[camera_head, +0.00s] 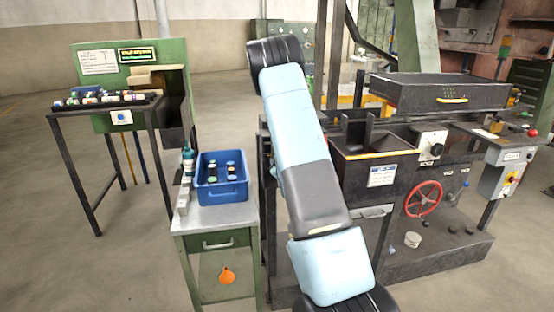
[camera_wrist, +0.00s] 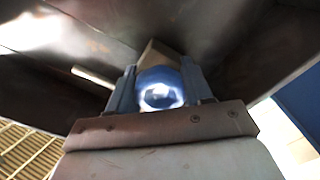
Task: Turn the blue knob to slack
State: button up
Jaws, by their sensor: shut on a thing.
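In the wrist view, a round blue knob (camera_wrist: 160,76) with a bright, glossy face sits between the two fingers of my gripper (camera_wrist: 159,85). The fingers are shut on its left and right sides. A tan block-like shape shows just behind it. Glare hides any mark on the knob's face, so its setting cannot be read. In the head view my gripper is not visible, and my arm covers the middle of the picture. A small blue round spot on a white plate (camera_head: 121,117) shows on the green stand at left; I cannot tell whether it is the same knob.
Dark metal surfaces lie close around my gripper in the wrist view. The head view shows a green cabinet (camera_head: 218,270) with a blue bin (camera_head: 222,190), the black furnace machine (camera_head: 375,160) and a red handwheel (camera_head: 423,198). Floor is clear at left.

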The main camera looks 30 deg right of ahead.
jog(key=n, duration=0.4)
jog(key=shift+a+f+n, duration=0.2)
jog(key=shift+n, duration=0.2)
jog(key=n, duration=0.4)
jog(key=shift+n, duration=0.3)
jog(key=shift+f, duration=0.1)
jog(key=o, duration=1)
jog(key=shift+d, duration=0.1)
jog(key=shift+o, duration=0.2)
jog(key=v, duration=1.3)
jog(key=shift+s, duration=0.35)
jog(key=shift+r, duration=0.2)
